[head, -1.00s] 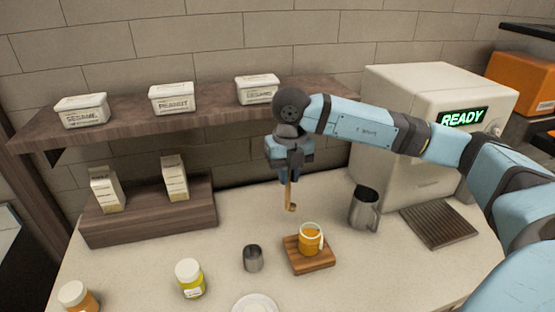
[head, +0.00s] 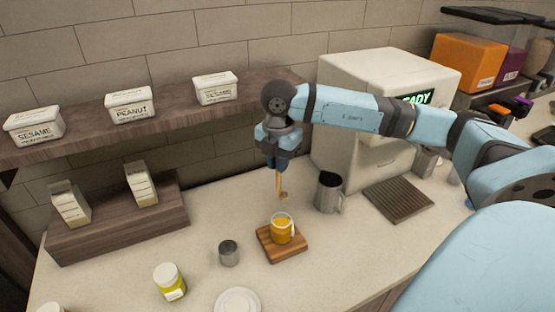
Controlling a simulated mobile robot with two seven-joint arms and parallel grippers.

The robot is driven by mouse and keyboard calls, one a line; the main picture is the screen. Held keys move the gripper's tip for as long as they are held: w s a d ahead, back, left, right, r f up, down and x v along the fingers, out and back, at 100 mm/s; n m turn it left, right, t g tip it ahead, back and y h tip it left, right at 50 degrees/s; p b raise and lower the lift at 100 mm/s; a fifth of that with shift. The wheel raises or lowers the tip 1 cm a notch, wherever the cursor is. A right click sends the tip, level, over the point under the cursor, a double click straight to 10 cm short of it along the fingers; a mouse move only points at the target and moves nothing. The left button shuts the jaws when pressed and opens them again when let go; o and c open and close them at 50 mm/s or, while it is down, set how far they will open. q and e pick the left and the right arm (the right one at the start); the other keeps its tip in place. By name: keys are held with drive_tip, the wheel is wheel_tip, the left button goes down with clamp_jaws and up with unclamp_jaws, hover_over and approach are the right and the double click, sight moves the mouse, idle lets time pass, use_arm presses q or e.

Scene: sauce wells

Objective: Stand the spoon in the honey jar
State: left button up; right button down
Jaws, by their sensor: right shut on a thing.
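The honey jar (head: 282,232) is an open glass with amber contents and a handle-like pale strip on its right side. It stands upright on a small wooden board (head: 292,251). My right gripper (head: 279,167) points down and is shut on the upper part of a thin wooden spoon (head: 280,182). The spoon hangs nearly upright, bowl end down. In the picture its tip is just above the jar's rim, apart from it; the exact depth is hard to tell. My left gripper is not in view.
A steel pitcher (head: 327,193) stands right of the board, before a cream machine (head: 350,130). A small metal cup (head: 229,253), a yellow white-lidded jar (head: 169,282) and a white plate (head: 238,303) are at left and front. A shelf (head: 165,126) with labelled tubs runs behind.

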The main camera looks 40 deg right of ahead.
sight(278, 180)
drive_tip(key=shift+f+b, duration=1.4)
drive_tip(key=shift+f, duration=1.4)
wheel_tip(278, 180, down, 6)
drive_tip(key=b, duration=0.5)
drive_tip(key=shift+f, duration=0.25)
drive_tip(key=c, duration=1.1)
unclamp_jaws()
drive_tip(key=shift+o, duration=0.2)
drive_tip(key=shift+r, duration=0.1)
wheel_tip(278, 180, up, 14)
drive_tip(key=b, duration=0.1)
drive_tip(key=shift+f, duration=0.2)
